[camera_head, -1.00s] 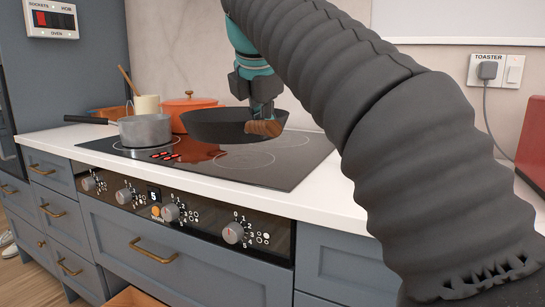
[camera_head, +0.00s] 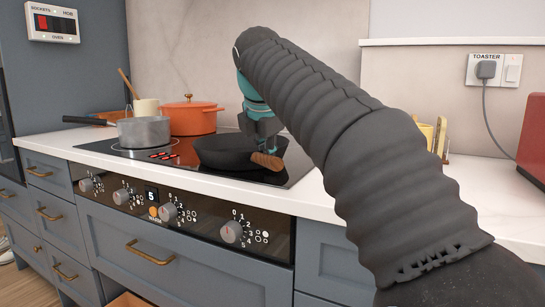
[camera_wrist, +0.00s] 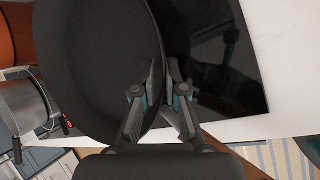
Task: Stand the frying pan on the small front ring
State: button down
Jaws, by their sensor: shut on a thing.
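The black frying pan (camera_head: 225,152) with a brown wooden handle (camera_head: 267,161) is level, low over the right part of the black hob (camera_head: 294,168). I cannot tell whether its base touches the glass. My gripper (camera_head: 263,138) is shut on the pan's rim near the handle. In the wrist view the fingers (camera_wrist: 163,75) straddle the pan's wall (camera_wrist: 110,60), one inside and one outside. The rings under and around the pan are hidden, so I cannot tell which ring it covers.
A steel saucepan (camera_head: 144,131) with a dark handle stands on the hob's left. An orange lidded pot (camera_head: 190,117) and a cream utensil jar (camera_head: 147,107) stand behind. Control knobs (camera_head: 232,231) line the front. White worktop (camera_head: 318,200) lies right of the hob.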

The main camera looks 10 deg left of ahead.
jog(key=c, duration=1.2)
grip_release()
jog(key=shift+r, duration=0.1)
jog(key=p+v, duration=0.3)
jog(key=v, duration=0.8)
jog(key=shift+r+p, duration=0.15)
jog(key=shift+p, duration=0.25)
jog(key=shift+s+r, duration=0.3)
